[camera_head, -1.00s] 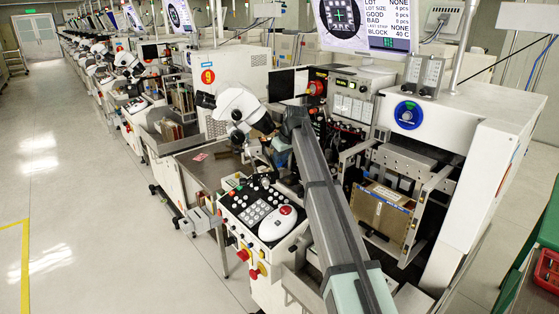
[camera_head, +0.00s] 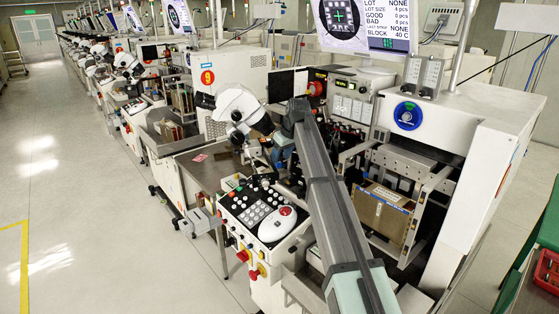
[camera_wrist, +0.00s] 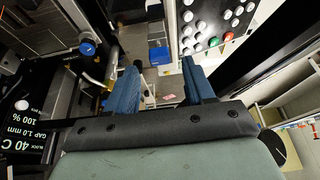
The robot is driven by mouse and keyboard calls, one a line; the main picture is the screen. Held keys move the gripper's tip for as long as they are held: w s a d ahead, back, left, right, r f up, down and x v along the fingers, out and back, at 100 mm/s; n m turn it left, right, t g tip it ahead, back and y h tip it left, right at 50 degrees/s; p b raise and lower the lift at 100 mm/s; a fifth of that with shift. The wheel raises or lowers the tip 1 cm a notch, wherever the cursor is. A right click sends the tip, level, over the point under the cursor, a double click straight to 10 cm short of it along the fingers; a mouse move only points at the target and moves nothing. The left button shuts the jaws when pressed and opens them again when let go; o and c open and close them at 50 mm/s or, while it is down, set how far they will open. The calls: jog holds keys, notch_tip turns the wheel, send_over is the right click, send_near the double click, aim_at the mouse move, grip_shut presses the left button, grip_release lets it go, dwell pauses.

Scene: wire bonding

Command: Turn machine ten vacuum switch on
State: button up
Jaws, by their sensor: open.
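The nearest machine (camera_head: 490,135) stands at the right of the head view, with a screen above it. No label in view marks its vacuum switch, and I cannot tell which control it is. My arm hides part of its front. In the wrist view my gripper (camera_wrist: 160,78) has two blue fingers spread apart with nothing between them. A round blue knob (camera_wrist: 86,48) beside a yellowish fitting shows left of the fingers. A keypad panel (camera_wrist: 200,25) with white, green and red buttons shows to the right, also seen in the head view (camera_head: 258,210). In the head view the fingers are mostly hidden.
A microscope (camera_head: 240,108) stands left of my arm. A white mouse-shaped device (camera_head: 277,224) lies on the keypad panel. A box-filled rack (camera_head: 385,210) is right of my arm. Machine nine (camera_head: 207,77) stands behind. The aisle floor at left is clear.

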jog(key=v, duration=1.1)
